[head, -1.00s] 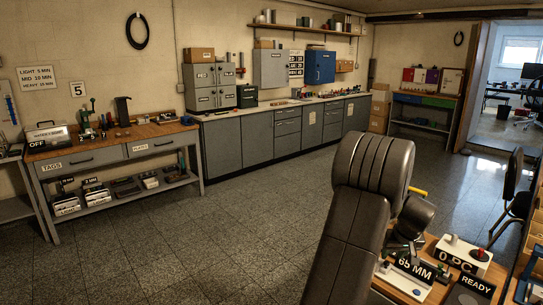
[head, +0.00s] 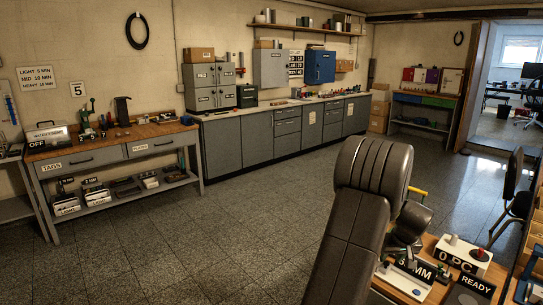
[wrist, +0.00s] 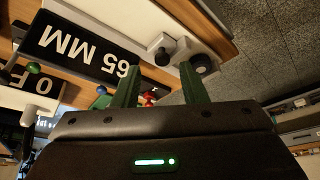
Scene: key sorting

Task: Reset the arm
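My gripper (wrist: 157,88) shows in the wrist view with its two green fingers apart and nothing visible between their tips. Beyond the fingers are a white fixture with dark round knobs (wrist: 182,54) and a black sign reading 65 MM (wrist: 85,45), upside down in that view. In the head view my dark arm rises in front of the wooden bench (head: 433,243) at the lower right. The wrist is bent down over the bench beside the 65 MM sign (head: 424,270), covering part of its lettering. The fingertips are hard to make out there.
A chair (head: 511,195) is at the right. The tiled floor (head: 240,220) is clear toward the far cabinets.

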